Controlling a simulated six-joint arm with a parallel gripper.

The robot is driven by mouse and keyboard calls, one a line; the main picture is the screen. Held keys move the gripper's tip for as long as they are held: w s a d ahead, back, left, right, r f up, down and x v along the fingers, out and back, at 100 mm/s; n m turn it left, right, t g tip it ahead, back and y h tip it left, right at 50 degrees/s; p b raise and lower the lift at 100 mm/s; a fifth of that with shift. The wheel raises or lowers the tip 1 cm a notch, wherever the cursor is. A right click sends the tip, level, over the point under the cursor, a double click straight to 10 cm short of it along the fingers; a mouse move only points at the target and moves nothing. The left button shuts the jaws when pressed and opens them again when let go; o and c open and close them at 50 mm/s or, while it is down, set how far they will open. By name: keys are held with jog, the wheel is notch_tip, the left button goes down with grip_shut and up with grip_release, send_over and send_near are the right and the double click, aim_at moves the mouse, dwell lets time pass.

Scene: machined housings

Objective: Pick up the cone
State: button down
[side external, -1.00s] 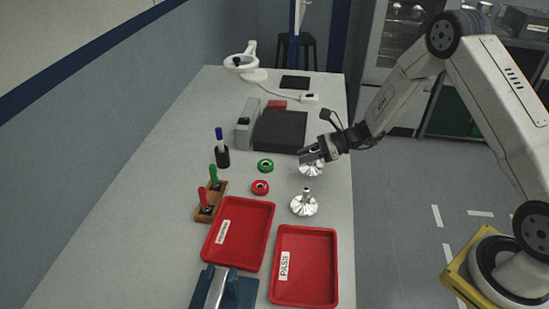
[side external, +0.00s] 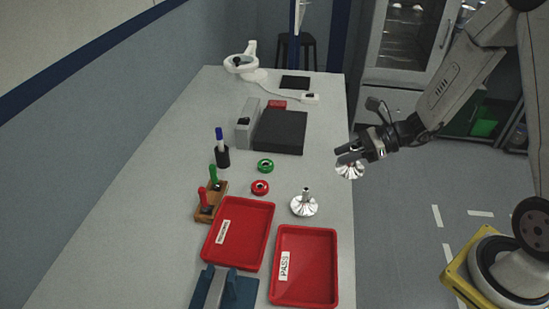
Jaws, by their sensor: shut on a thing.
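My gripper (side external: 346,157) is shut on a shiny metal cone (side external: 350,171), whose flared lower part shows below the fingers. The cone's upper part is hidden by the fingers. My gripper holds it raised, at the right edge of the table in the picture. A second, similar metal cone (side external: 304,204) stands upright on the table with its narrow stem up, above the PASS tray in the picture.
A red PASS tray (side external: 332,269) and another red tray (side external: 240,264) lie at the front. A green ring (side external: 265,166), a red ring (side external: 260,188), a tool rack (side external: 207,212) and a dark plate (side external: 280,132) are on the table (side external: 170,200).

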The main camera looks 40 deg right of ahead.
jog(key=shift+s+r, duration=0.3)
jog(key=shift+s, duration=0.4)
jog(key=shift+a, duration=0.5)
jog(key=s+a+n+g+y, duration=0.1)
jog(key=s+a+n+g, duration=0.1)
jog(key=a, duration=0.7)
jog(key=s+a+n+g+y, duration=0.1)
jog(key=s+a+n+g, duration=0.1)
jog(key=a, duration=0.8)
jog(key=shift+s+a+r+g, duration=0.15)
jog(key=shift+a+r+g, duration=0.15)
jog(key=shift+r, duration=0.1)
